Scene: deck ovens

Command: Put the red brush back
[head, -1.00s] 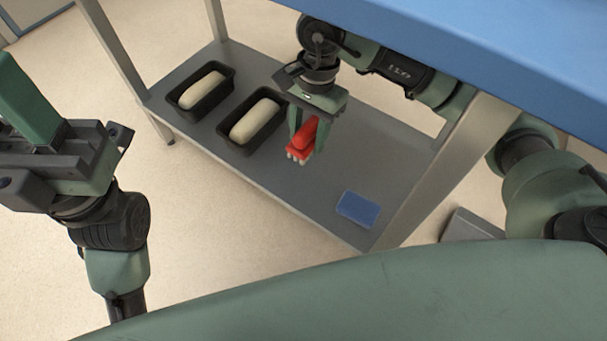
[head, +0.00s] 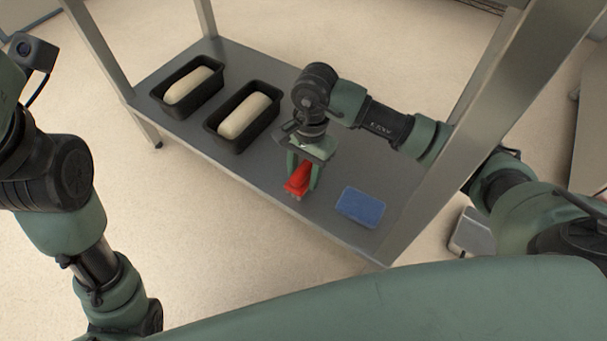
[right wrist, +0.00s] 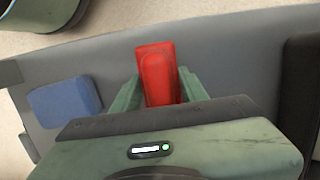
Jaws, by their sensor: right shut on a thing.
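The red brush (head: 298,180) is held between the fingers of my right gripper (head: 303,176), which is shut on it. The brush hangs with its pale bristles downward, over the front part of the grey shelf (head: 370,167). I cannot tell whether the bristles touch the shelf. In the right wrist view the red brush (right wrist: 157,72) sits between the two green fingers. Of my left arm, only links and a wrist camera show at the left edge of the head view; its fingers are out of view.
A blue block (head: 360,206) lies on the shelf right of the brush. Two dark tins, one far left (head: 160,107) and one nearer (head: 214,137), hold pale dough. A metal post (head: 455,140) stands at the shelf's right end. Shelf between tin and blue block is clear.

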